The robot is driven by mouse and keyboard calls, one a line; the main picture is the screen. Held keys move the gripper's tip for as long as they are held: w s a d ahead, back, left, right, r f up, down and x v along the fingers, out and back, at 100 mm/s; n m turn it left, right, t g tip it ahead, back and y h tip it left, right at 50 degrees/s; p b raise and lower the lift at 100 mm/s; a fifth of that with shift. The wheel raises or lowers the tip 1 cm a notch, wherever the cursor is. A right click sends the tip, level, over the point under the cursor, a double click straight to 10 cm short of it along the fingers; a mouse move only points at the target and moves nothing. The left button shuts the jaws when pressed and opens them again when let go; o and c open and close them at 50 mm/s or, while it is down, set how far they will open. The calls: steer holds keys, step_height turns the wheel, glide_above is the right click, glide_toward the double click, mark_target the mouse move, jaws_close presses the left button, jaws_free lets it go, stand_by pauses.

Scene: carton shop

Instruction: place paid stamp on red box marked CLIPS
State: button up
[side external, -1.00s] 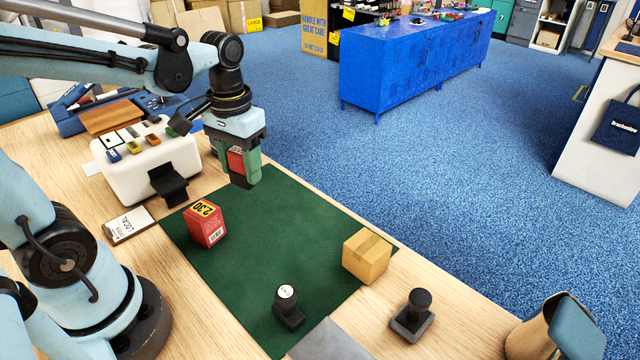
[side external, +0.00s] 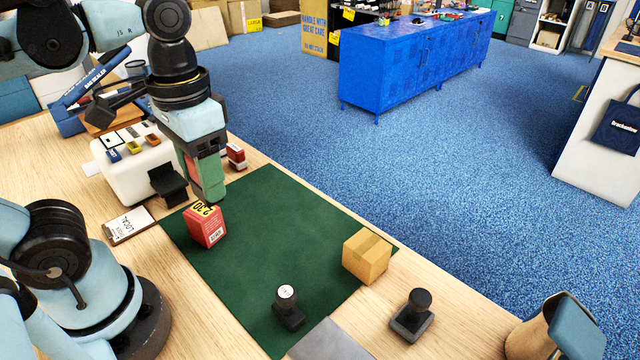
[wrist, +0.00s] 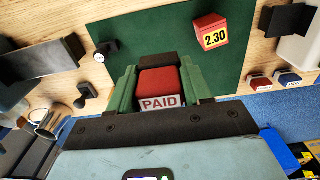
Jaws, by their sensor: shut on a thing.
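A red box (side external: 205,228) with a yellow "2.30" label stands on the green mat (side external: 270,245) near its left side. It also shows in the wrist view (wrist: 210,30). The word CLIPS cannot be read on it. My gripper (side external: 206,190) is shut on the red paid stamp, whose white "PAID" face shows in the wrist view (wrist: 160,102). In the side external view the fingers mostly hide the stamp. My gripper is above and behind the box, apart from it in the wrist view.
A cardboard box (side external: 366,256) stands on the mat's right edge. Black-handled stamps (side external: 288,310) (side external: 412,315) stand at the front. A red stamp (side external: 236,156) stands behind the mat. A white machine (side external: 130,170) is at left. The mat's middle is clear.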

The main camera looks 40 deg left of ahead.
steer(key=a+f, duration=0.2)
steer(key=a, duration=0.1)
steer(key=w+a+f, duration=0.1)
steer(key=a+f, duration=0.1)
steer(key=a, duration=0.2)
steer(key=w+a+f, duration=0.1)
steer(key=a+f, duration=0.1)
steer(key=a, duration=0.1)
steer(key=shift+a+f, duration=0.2)
steer(key=shift+a, duration=0.05)
steer(key=shift+f, duration=2.05)
steer(key=shift+f, duration=0.1)
steer(key=o, duration=1.1)
steer(key=shift+o, duration=0.2)
step_height(320, 180, up, 12)
steer(key=w+d+f+t, duration=0.6)
steer(key=w+d+t, duration=0.1)
steer(key=w+d, duration=0.1)
steer(key=shift+f, duration=0.4)
